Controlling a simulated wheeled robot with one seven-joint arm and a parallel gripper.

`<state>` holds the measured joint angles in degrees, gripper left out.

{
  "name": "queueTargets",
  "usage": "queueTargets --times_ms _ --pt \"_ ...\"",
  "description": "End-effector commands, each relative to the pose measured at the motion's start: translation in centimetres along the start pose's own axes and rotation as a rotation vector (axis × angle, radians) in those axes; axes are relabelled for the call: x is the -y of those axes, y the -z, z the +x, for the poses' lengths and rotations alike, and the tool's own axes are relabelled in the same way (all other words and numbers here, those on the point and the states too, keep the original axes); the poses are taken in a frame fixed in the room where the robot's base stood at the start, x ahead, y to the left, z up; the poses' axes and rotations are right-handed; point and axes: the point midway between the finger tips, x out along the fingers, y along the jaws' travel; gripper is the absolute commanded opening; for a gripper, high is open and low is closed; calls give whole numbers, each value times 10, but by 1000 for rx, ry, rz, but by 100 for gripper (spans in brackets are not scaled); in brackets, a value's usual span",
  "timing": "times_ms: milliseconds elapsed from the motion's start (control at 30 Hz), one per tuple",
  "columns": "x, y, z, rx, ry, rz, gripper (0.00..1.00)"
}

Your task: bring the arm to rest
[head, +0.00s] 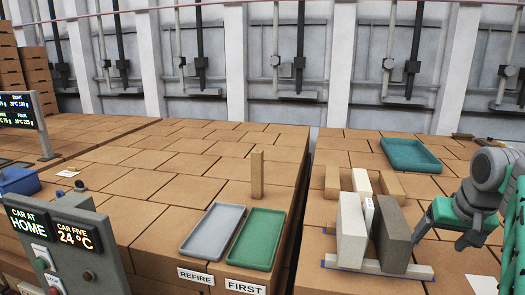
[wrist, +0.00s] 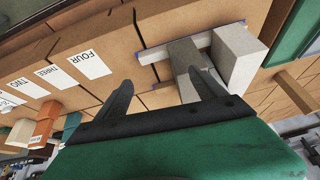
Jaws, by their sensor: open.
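My gripper (head: 464,236) is at the right of the head view, above the brick surface and right of the standing bricks. In the wrist view its two dark fingers (wrist: 162,88) are spread apart with nothing held between them. A dark grey brick (head: 391,236) leans on a pale rack (head: 415,271), with a pale brick (head: 351,232) to its left. The grey brick (wrist: 184,54) and the pale brick (wrist: 237,52) also show beyond the fingers in the wrist view. The gripper looks apart from both bricks.
A grey tray (head: 212,230) marked REFIRE and a green tray (head: 257,238) marked FIRST lie left of a gap. A tan brick (head: 257,173) stands behind them. A teal tray (head: 410,154) lies at the back right. A control panel (head: 62,248) stands front left.

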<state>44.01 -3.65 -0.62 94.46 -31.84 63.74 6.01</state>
Motion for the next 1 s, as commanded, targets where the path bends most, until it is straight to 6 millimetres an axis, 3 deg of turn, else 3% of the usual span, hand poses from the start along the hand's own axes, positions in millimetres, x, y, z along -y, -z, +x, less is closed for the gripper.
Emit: queueTargets --times_ms 167,267,467,533,600,800,900,1000 --pt "-11 -46 46 55 -19 113 80" --pt "-4 -82 68 89 -39 155 80" --pt "48 -176 102 175 -81 138 80" --pt "76 -212 107 202 -78 77 80" --pt "109 -235 105 201 -49 -22 80" --pt "184 -232 77 94 55 -255 80" --pt "200 -236 75 93 76 -303 80" --pt "202 -237 75 93 80 -310 80"
